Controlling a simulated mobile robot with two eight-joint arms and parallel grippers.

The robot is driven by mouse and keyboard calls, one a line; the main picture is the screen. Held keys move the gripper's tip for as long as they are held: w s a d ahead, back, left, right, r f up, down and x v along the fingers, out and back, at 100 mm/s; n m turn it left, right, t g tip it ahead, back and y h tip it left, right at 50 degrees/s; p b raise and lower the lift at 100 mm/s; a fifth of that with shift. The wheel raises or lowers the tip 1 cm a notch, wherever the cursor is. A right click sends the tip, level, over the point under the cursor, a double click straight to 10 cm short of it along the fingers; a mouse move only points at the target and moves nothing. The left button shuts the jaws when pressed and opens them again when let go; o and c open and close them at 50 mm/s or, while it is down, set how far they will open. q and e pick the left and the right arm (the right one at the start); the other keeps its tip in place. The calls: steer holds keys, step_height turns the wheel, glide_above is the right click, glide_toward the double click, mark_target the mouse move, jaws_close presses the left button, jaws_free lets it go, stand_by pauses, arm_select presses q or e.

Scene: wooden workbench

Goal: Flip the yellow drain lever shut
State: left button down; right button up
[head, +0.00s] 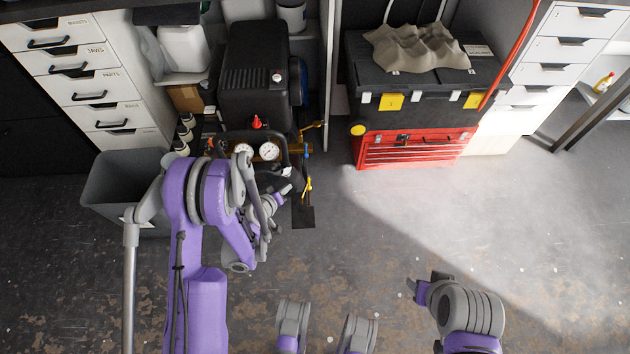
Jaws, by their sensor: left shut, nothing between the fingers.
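The yellow drain lever (308,184) shows as a small slanted yellow piece low at the right front of the black air compressor (253,85). It is small, and its exact angle is hard to read. My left gripper (287,189) is shut and empty, just left of the lever; I cannot tell whether it touches it. My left arm hides part of the compressor's lower front. My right gripper (411,288) is low over the open floor, far right of the compressor, and its fingers are too small to read.
Two pressure gauges (268,151) and a red knob (256,122) sit on the compressor near my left arm. A grey bin (105,186) stands at the left. A red tool chest (415,148) stands right of the compressor. The floor (400,220) in front is clear.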

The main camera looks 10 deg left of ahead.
arm_select(q)
steer(key=shift+f, duration=0.2)
steer(key=b, duration=0.2)
glide_toward(308, 181)
steer(key=w+a, duration=0.1)
steer(key=w, duration=0.3)
steer(key=f, duration=0.1)
steer(key=d+f, duration=0.1)
steer(key=f, duration=0.1)
steer(key=shift+w+d, duration=0.25)
steer(key=shift+w, duration=0.05)
steer(key=shift+d+f, duration=0.15)
steer(key=shift+f, duration=0.05)
steer(key=shift+d, duration=0.15)
